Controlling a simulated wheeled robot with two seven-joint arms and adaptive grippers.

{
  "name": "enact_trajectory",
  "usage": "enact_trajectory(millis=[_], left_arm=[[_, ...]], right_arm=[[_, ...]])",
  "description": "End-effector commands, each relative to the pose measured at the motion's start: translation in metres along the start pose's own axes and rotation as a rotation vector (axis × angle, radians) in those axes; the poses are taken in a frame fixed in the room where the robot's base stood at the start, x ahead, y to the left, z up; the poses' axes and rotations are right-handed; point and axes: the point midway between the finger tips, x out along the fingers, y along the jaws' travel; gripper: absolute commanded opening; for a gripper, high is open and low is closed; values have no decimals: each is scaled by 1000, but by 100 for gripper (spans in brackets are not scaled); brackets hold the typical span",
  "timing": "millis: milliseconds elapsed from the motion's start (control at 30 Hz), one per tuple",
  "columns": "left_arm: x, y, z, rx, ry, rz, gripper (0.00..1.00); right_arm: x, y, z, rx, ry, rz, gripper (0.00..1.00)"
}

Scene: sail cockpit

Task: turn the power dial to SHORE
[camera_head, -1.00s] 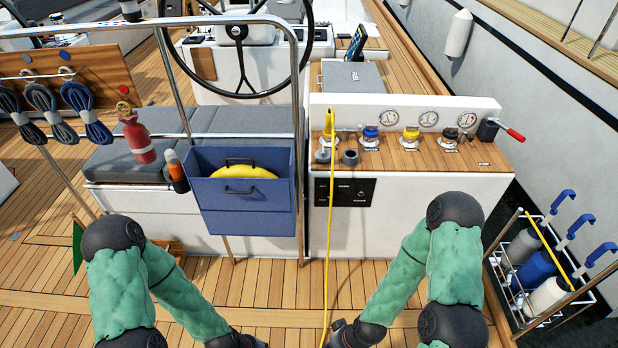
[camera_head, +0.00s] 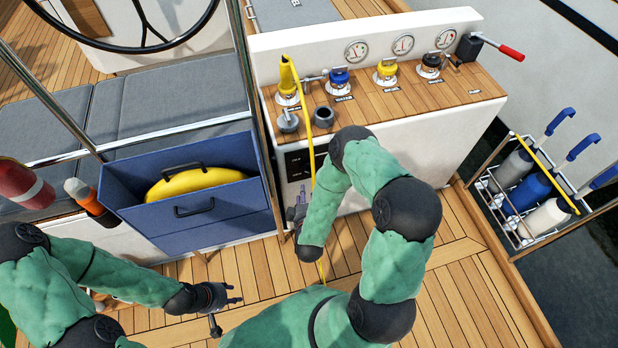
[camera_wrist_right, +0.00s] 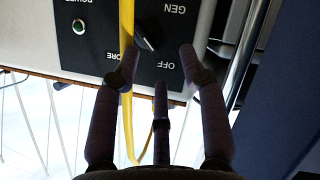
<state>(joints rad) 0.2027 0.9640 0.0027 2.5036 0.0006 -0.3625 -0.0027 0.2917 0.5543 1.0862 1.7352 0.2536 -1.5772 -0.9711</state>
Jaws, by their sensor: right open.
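The black power panel (camera_head: 297,165) is on the white console's front, partly hidden by my right arm. In the right wrist view the panel (camera_wrist_right: 95,45) appears upside down, with the black dial (camera_wrist_right: 147,33) bearing a white mark that seems to point towards OFF. GEN is above the dial; the SHORE label (camera_wrist_right: 118,56) is partly covered by a finger and the yellow cable. My right gripper (camera_head: 297,212) is open before the panel, its fingers (camera_wrist_right: 158,62) spread below the dial in the wrist view, apart from it. My left gripper (camera_head: 225,300) is low over the deck; its jaw opening is unclear.
A yellow cable (camera_head: 308,130) hangs down the console front and crosses the panel beside the dial (camera_wrist_right: 127,80). A blue bin (camera_head: 190,215) stands left of the console. A bottle rack (camera_head: 530,190) is at right. A green indicator (camera_wrist_right: 79,26) is on the panel.

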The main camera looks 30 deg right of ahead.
Motion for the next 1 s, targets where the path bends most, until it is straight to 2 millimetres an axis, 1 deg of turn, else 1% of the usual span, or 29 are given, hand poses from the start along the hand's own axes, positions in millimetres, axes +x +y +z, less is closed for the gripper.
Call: enact_trajectory(millis=[33, 100, 267, 367, 700, 800, 900, 1000], left_arm=[[5, -2, 0, 0, -1, 0, 40], [6, -2, 0, 0, -1, 0, 40], [9, -3, 0, 0, 0, 0, 40], [13, -5, -1, 0, 1, 0, 40], [34, -12, -2, 0, 1, 0, 40], [39, -14, -2, 0, 1, 0, 40], [42, -15, -2, 0, 1, 0, 40], [44, -16, -2, 0, 1, 0, 40]], right_arm=[[0, 5, 3, -29, 14, 43, 43], [-2, 11, 4, -64, 28, 88, 43], [1, 18, 3, -96, 41, 131, 43], [12, 20, 3, -96, 41, 134, 43], [70, 25, 2, -94, 41, 131, 43], [84, 27, 1, -94, 40, 130, 43], [94, 29, 0, -94, 40, 129, 43], [100, 30, -1, -95, 40, 128, 43]])
